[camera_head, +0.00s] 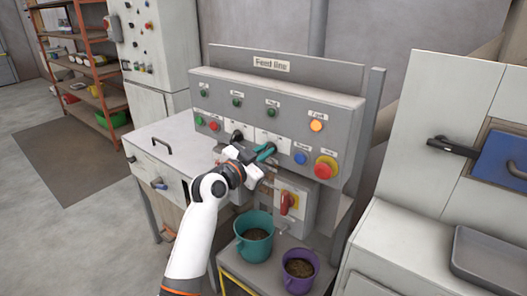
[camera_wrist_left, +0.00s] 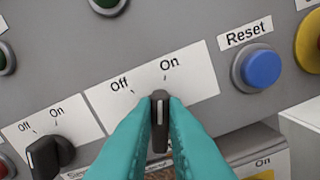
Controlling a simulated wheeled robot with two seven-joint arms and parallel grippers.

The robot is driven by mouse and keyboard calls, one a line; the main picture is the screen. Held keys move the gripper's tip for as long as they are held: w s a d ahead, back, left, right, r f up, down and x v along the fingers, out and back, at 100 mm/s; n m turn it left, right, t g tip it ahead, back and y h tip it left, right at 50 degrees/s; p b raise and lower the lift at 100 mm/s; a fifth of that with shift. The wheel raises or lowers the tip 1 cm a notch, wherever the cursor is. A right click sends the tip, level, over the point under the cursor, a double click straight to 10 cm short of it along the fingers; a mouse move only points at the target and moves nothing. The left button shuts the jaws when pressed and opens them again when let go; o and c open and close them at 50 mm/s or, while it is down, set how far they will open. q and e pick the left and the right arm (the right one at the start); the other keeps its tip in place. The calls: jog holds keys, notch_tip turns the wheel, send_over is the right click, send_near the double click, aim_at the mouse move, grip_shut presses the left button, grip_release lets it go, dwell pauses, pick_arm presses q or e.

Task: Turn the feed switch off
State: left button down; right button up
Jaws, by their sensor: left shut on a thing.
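The grey panel headed "Feed line" (camera_head: 272,65) carries two black rotary switches with Off and On marks. My left gripper (camera_head: 266,152), with teal fingers, is shut on the right-hand switch knob (camera_wrist_left: 160,120). In the left wrist view the fingertips (camera_wrist_left: 160,108) press on both sides of it. The knob stands nearly upright, its pale pointer line toward the On mark rather than Off. The name of this switch is hidden behind the fingers. The left-hand switch (camera_wrist_left: 48,155) is untouched; it also shows in the head view (camera_head: 237,136). My right gripper is not in view.
A blue Reset button (camera_wrist_left: 262,68) and a red stop button on yellow (camera_head: 326,167) sit right of the gripper. A box with a red handle (camera_head: 287,201) is below. Teal (camera_head: 254,236) and purple (camera_head: 299,270) buckets of pellets stand lower down.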

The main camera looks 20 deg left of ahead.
pick_arm(q)
jog(key=n+p, duration=0.1)
jog(key=n, duration=0.2)
jog(key=n+p, duration=0.1)
jog(key=n, duration=0.2)
jog(key=n+p, duration=0.2)
jog(key=n, duration=0.2)
jog(key=shift+w+a, duration=0.1)
jog(key=shift+a, duration=0.3)
jog(key=shift+n, duration=0.3)
jog(key=c, duration=1.5)
grip_release()
jog(key=shift+o, duration=0.2)
